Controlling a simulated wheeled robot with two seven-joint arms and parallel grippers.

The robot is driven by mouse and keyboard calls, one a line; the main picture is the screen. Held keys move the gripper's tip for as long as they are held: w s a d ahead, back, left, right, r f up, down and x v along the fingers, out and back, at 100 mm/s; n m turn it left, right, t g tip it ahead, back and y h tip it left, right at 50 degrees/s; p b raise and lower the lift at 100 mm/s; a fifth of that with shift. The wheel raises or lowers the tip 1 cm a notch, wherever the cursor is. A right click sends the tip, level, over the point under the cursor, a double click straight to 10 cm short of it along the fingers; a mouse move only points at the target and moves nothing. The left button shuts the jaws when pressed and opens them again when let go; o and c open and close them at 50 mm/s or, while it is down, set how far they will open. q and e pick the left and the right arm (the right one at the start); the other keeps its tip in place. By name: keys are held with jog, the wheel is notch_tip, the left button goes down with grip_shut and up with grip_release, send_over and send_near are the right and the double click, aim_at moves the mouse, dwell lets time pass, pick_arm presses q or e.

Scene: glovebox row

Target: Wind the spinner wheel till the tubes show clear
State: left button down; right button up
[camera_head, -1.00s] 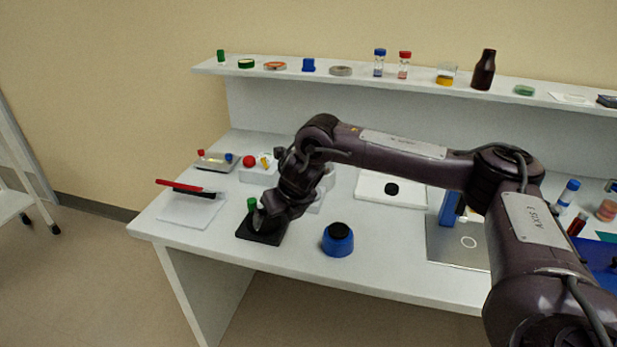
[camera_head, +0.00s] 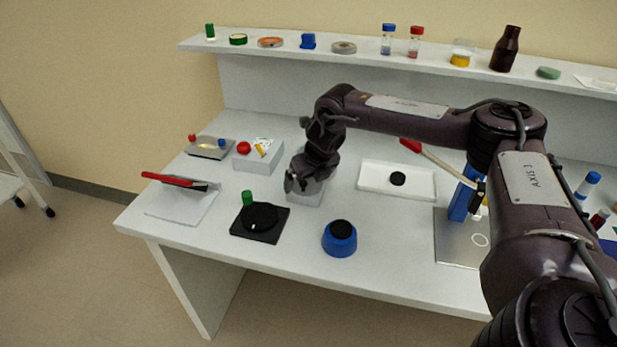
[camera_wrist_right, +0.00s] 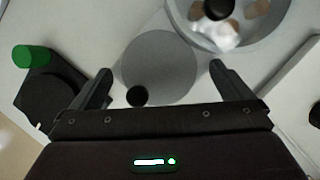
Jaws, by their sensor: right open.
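The spinner is mostly hidden behind my right gripper in the head view, where only part of its pale grey body (camera_head: 308,197) shows. In the right wrist view its grey wheel (camera_wrist_right: 165,62) with a black knob (camera_wrist_right: 137,95) lies below my open fingers. The round bowl (camera_wrist_right: 272,32) beside it holds brownish and white pieces around a dark hub; I cannot tell whether the tubes look clear. My right gripper (camera_wrist_right: 160,68) is open and empty above the wheel; the knob sits nearer the left finger. It also shows in the head view (camera_head: 292,183). My left gripper is not in view.
A black plate with a disc and green knob (camera_head: 247,197) stands left of the spinner. A blue pot with a black top (camera_head: 340,246) stands in front, a white tray (camera_head: 425,186) to the right. A red-handled item (camera_head: 175,180) lies far left.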

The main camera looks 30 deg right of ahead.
jog(key=shift+a, duration=0.1)
jog(key=c, duration=1)
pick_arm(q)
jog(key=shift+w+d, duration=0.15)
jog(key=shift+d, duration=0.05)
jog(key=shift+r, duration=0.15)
